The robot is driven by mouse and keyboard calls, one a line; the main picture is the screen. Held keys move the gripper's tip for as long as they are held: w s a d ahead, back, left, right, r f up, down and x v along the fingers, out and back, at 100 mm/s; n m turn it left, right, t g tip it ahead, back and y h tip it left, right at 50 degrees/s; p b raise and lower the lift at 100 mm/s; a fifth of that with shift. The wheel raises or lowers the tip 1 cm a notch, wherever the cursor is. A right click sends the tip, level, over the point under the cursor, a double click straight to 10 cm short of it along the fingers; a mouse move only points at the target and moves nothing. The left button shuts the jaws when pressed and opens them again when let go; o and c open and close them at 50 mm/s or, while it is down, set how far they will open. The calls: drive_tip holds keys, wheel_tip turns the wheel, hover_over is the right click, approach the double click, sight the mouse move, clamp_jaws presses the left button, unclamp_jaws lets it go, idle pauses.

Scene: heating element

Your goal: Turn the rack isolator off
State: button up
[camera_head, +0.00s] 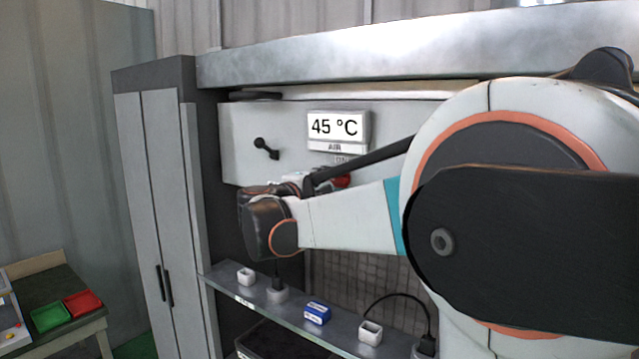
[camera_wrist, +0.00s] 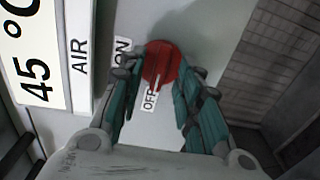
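The red rotary knob (camera_wrist: 160,64) sits on the grey panel, with an "ON" label (camera_wrist: 122,52) to its upper left and an "OFF" label (camera_wrist: 150,100) just below it. A small white mark on the knob lies near the "OFF" label. My gripper (camera_wrist: 162,66) has its two teal-padded fingers apart, one on each side of the knob. Whether the pads touch the knob is unclear. In the head view a bit of red (camera_head: 343,181) shows behind my arm, and my gripper is mostly hidden there.
The "45 °C" display (camera_head: 337,127) is above an "AIR" label. A black lever (camera_head: 265,148) is left of it. A shelf (camera_head: 255,300) below carries small white blocks and a blue block (camera_head: 317,313). A tall grey cabinet (camera_head: 160,200) stands left.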

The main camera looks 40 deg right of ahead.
drive_tip(key=shift+a, duration=0.1)
drive_tip(key=v, duration=1.1)
drive_tip(key=shift+s+a, duration=0.15)
drive_tip(key=shift+a, duration=0.25)
